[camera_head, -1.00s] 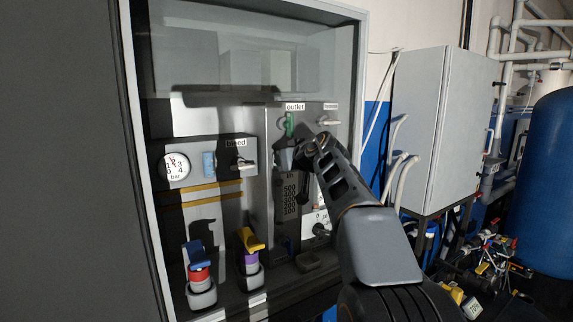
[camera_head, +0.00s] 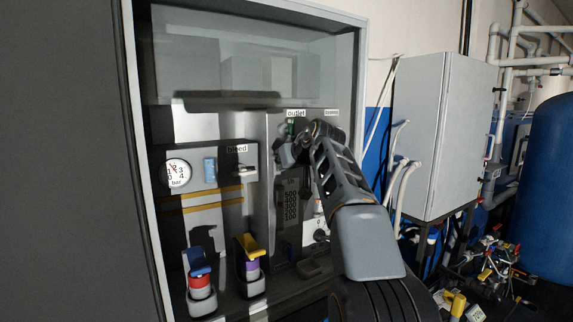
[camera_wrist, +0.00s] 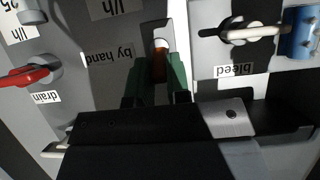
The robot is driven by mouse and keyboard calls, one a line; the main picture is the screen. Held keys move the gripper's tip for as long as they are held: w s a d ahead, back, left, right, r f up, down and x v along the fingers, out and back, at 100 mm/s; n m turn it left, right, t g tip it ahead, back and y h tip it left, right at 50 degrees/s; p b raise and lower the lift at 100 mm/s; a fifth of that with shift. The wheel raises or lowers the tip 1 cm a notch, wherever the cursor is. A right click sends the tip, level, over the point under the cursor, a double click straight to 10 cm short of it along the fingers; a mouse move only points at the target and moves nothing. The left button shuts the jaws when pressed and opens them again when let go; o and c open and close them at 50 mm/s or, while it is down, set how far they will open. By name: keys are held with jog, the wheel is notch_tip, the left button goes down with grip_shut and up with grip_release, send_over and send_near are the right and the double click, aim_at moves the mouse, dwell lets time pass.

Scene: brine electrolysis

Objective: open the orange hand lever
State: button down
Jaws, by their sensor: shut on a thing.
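In the wrist view, the orange hand lever (camera_wrist: 159,69) shows as a narrow orange piece by the "by hand" label. The two green fingers of my gripper (camera_wrist: 159,84) stand on either side of it, shut on it. The dark gripper body hides the lower part of the view. In the head view, my gripper (camera_head: 287,155) is at the panel below the "outlet" label, and the lever is hidden behind it and my arm.
A bleed handle (camera_wrist: 250,33) and a red drain lever (camera_wrist: 28,76) flank the gripper in the wrist view. The head view shows a pressure gauge (camera_head: 178,172), a blue-topped unit (camera_head: 199,263) and a yellow-topped unit (camera_head: 249,244). The cabinet frame (camera_head: 359,70) edges the panel.

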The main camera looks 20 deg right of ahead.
jog(key=c, duration=1.1)
grip_release()
jog(key=v, duration=1.3)
jog(key=shift+s+a+r+b, duration=0.1)
jog(key=shift+s+r+b, duration=0.2)
jog(key=shift+s+b, duration=0.05)
